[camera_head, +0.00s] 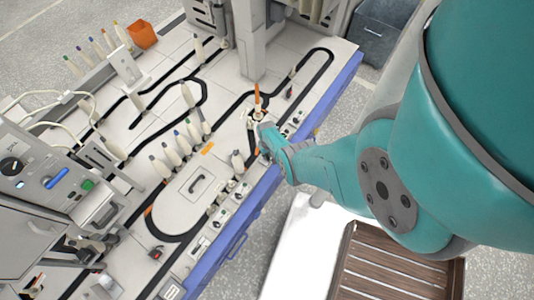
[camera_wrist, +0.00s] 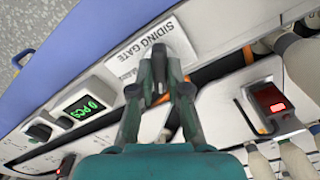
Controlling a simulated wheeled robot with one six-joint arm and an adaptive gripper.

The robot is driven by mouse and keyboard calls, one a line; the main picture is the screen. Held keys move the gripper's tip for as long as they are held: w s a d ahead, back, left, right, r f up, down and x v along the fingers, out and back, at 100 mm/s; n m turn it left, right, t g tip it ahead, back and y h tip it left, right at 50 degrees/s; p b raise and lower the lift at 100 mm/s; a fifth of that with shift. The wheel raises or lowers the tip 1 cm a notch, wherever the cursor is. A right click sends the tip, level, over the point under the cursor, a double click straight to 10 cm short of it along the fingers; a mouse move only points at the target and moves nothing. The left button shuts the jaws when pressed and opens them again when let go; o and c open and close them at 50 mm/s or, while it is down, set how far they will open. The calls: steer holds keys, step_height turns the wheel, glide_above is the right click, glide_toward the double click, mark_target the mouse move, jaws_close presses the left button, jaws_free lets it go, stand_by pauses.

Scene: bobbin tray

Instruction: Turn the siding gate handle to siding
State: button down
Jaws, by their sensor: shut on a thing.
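The siding gate handle (camera_wrist: 158,72) is a small dark lever just below the white SIDING GATE label (camera_wrist: 150,48) in the wrist view. My gripper (camera_wrist: 160,88) has one finger on each side of it and is shut on it. The fingers hide most of the handle, and part of the label is covered, so I cannot read which position it points to. In the head view my gripper (camera_head: 264,132) is at the blue-edged side of the table, and the handle is hidden there.
A counter display (camera_wrist: 85,108) reads 0 PCS beside a dark knob (camera_wrist: 40,131). A red-lit sensor (camera_wrist: 268,100) and pale bobbins (camera_wrist: 300,60) are close on the right. In the head view, a black track (camera_head: 165,237) loops over the table, with several bobbins (camera_head: 185,142) near my gripper.

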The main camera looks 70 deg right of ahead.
stand_by(0.3)
steer(key=c, duration=1.1)
jaws_free()
steer(key=shift+c, duration=0.2)
steer(key=shift+r, duration=0.1)
step_height(320, 180, up, 12)
steer(key=shift+a, duration=0.15)
